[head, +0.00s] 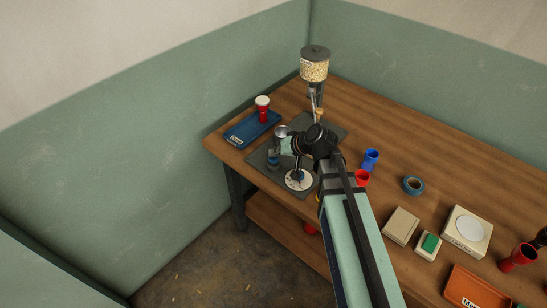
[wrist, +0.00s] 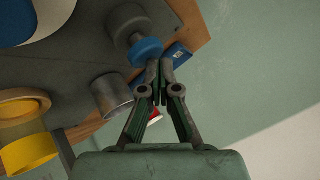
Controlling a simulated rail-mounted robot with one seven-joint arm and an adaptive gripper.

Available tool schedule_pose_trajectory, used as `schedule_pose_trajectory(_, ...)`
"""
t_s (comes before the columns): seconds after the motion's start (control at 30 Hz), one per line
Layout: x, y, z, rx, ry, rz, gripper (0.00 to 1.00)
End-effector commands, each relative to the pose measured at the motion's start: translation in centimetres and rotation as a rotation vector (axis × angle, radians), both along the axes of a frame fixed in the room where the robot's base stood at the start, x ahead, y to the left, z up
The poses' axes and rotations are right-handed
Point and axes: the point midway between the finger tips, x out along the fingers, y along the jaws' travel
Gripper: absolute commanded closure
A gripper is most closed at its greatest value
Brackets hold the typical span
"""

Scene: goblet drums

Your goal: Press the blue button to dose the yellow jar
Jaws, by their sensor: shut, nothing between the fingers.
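The blue button (wrist: 147,50) is a round blue cap on a grey post in the wrist view. A yellow cylinder (wrist: 28,154), likely the yellow jar, shows at the lower left of the wrist view, by a tan ring (wrist: 18,104). My arm hides part of the mat in the head view.
A metal cup (wrist: 112,95) stands near the button. A blue tray (head: 245,131) holds a red-and-white drum (head: 262,108). A grain hopper (head: 315,68) stands at the back. A white disc (head: 300,180) lies at the mat's front; blue drum (head: 370,159) and tape (head: 413,185) are to the right.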

Motion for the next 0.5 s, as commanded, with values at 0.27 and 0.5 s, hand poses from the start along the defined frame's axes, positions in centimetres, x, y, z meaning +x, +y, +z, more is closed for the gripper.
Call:
schedule_pose_trajectory(0.27,-0.01,0.01,-0.39,0.000,0.001,0.001,1.00)
schedule_pose_trajectory(0.5,-0.02,0.00,-0.67,0.000,0.001,0.001,1.00)
